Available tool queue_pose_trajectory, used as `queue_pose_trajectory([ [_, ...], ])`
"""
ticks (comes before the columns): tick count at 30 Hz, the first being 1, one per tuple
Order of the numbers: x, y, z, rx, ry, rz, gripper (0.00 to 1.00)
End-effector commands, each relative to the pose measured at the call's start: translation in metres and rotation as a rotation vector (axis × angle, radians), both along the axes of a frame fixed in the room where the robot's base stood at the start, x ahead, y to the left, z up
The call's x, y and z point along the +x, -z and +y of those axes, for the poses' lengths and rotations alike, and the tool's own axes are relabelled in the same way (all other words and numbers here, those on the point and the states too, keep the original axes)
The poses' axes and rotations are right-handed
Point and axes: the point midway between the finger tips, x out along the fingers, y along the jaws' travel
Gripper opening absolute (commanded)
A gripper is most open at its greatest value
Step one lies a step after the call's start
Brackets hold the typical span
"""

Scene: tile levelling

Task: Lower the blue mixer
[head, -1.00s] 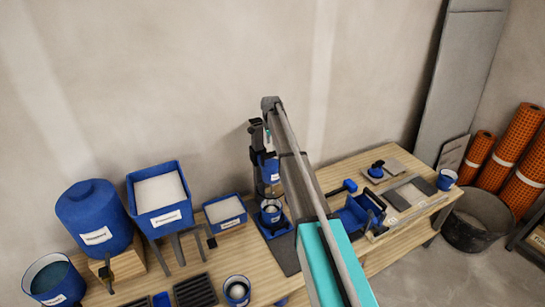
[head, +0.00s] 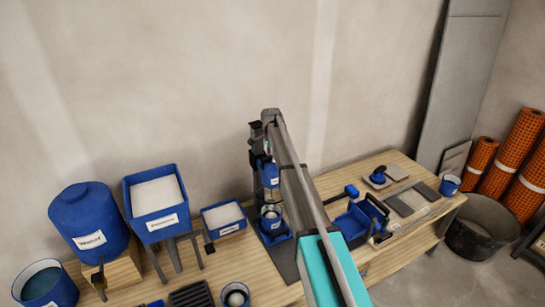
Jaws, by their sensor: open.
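The blue mixer (head: 268,174) stands at the back of the wooden workbench, with its blue head raised on a dark column. A small cup (head: 271,216) with pale contents sits on the mixer's blue base below the head. My arm reaches from the bottom of the head view up to the mixer's top. My gripper (head: 262,128) is small and dark beside the upper part of the mixer. Its fingers are hard to make out, and I cannot tell whether they touch the mixer.
A blue water tank (head: 90,222), a blue hopper (head: 156,203) and a low blue bin (head: 223,217) stand left of the mixer. A blue tool (head: 362,219) and grey tiles (head: 408,201) lie to the right. A dark tub (head: 480,226) stands beyond the bench.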

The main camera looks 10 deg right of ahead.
Motion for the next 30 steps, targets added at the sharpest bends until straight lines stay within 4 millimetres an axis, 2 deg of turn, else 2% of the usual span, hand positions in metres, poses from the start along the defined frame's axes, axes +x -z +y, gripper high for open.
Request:
queue_pose_trajectory([
  [2, 0.000, 0.000, 0.000, 0.000, 0.000, 0.000, 0.66],
  [3, 0.000, 0.000, 0.000, 0.000, 0.000, 0.000, 0.62],
  [13, 0.000, 0.000, 0.000, 0.000, 0.000, -0.001, 0.01],
  [23, 0.001, 0.003, 0.001, 0.001, -0.001, -0.003, 0.00],
  [30, 0.002, 0.022, 0.001, 0.001, -0.001, -0.004, 0.00],
])
